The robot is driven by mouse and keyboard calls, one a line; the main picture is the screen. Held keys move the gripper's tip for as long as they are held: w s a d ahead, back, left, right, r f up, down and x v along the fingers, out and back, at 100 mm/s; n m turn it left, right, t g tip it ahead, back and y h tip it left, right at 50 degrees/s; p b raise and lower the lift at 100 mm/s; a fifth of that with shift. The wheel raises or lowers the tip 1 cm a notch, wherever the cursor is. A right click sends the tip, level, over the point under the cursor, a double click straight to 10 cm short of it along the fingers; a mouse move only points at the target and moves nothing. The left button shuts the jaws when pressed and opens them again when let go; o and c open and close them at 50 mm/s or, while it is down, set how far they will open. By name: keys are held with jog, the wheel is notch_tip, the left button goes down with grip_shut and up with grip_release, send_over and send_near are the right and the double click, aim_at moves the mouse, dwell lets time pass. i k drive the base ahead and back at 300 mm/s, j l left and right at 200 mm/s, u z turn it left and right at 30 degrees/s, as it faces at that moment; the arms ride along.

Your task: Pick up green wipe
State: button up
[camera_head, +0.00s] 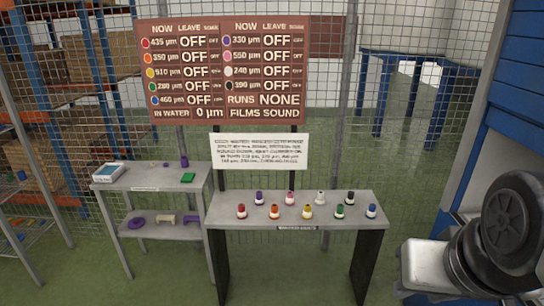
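A small, flat, bright green piece, which looks like the green wipe (187,178), lies on the top of the grey side table (140,185) at left, near its front right part. Nothing covers it in the head view. A small purple bottle (184,161) stands just behind it. My gripper is not in view, and nothing is seen touching the wipe.
A white and blue box (108,172) sits on the same table's left end. The shelf below holds a purple ring-like item (136,222) and others. A grey bench (335,218) with several coloured bottles stands to the right. A wire mesh fence (110,70) rises behind.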

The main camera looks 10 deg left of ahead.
aim_at(187, 178)
jog(key=u, duration=1.25)
jog(key=i+j+z, duration=0.1)
jog(key=z, duration=0.3)
jog(key=i+j+z, duration=0.15)
jog(key=z, duration=0.25)
jog(key=i+j+z, duration=0.35)
jog(key=j, duration=0.3)
jog(key=i+j+z, duration=0.15)
jog(key=j, duration=0.2)
jog(key=i+j+z, duration=0.1)
jog(key=j, duration=0.25)
jog(key=i+j, duration=0.15)
jog(key=j, duration=0.25)
jog(key=i+j+z, duration=0.15)
jog(key=j, duration=0.2)
jog(key=i+j, duration=0.1)
jog(key=j, duration=0.35)
jog(key=i+j, duration=0.15)
jog(key=j, duration=0.25)
jog(key=i+j, duration=0.1)
jog(key=j, duration=0.35)
jog(key=i+j, duration=0.15)
jog(key=j, duration=0.25)
jog(key=i+j, duration=0.1)
jog(key=j, duration=0.35)
jog(key=i+j, duration=0.15)
jog(key=j, duration=0.3)
jog(key=l+z, duration=0.05)
